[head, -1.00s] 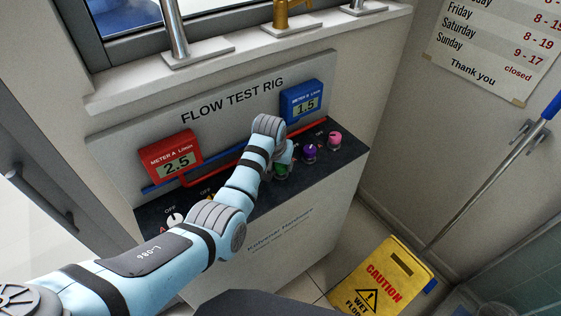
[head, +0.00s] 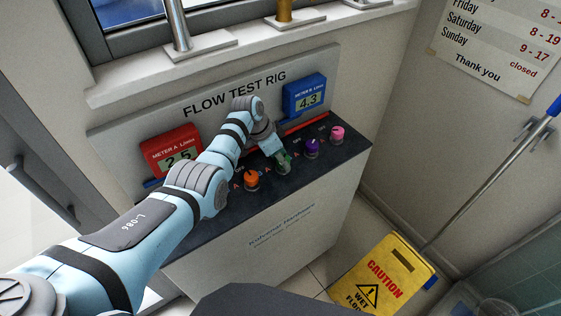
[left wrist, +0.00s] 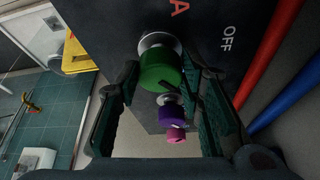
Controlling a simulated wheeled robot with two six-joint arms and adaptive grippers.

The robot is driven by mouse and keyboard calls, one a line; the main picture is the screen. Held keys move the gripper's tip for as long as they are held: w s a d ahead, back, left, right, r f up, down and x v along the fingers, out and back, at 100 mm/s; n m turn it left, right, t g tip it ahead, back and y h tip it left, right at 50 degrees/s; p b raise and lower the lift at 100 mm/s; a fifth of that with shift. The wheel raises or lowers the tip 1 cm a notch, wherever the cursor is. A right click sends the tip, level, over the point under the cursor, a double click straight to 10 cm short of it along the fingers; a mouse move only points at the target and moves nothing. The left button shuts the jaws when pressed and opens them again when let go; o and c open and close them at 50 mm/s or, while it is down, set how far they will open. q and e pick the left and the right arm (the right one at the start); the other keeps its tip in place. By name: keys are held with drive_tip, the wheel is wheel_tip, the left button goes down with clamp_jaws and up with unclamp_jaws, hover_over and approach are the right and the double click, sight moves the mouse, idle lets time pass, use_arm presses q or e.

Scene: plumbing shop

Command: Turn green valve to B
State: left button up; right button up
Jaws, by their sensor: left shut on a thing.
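The green valve (head: 284,163) is a round knob on the dark top of the flow test rig, between an orange and a purple valve. My left gripper (head: 279,157) reaches down to it from behind and is shut on it. In the left wrist view the green valve (left wrist: 161,72) sits between the two fingers, with a red A and a white OFF printed on the panel beside it. I cannot tell which mark it points to. The blue meter B (head: 304,95) reads 4.3. My right gripper is not in view.
The orange valve (head: 252,180), purple valve (head: 312,149) and pink valve (head: 337,133) stand close by in the row. Red and blue pipes run behind them. A yellow caution sign (head: 385,274) stands on the floor at the right.

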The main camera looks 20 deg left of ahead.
use_arm(q)
drive_tip(key=shift+f+m+b, duration=0.15)
drive_tip(key=shift+m+b, duration=0.35)
drive_tip(key=shift+m, duration=0.1)
drive_tip(key=shift+d, duration=0.1)
drive_tip(key=o, duration=0.9)
drive_tip(key=shift+o, duration=1.3)
drive_tip(key=shift+w+d+g, duration=0.1)
drive_tip(key=shift+w+g, duration=0.05)
drive_tip(key=shift+g, duration=0.15)
drive_tip(key=v, duration=1.2)
drive_tip(key=shift+a, duration=0.2)
drive_tip(key=shift+d+f, duration=0.1)
drive_tip(key=shift+d, duration=0.05)
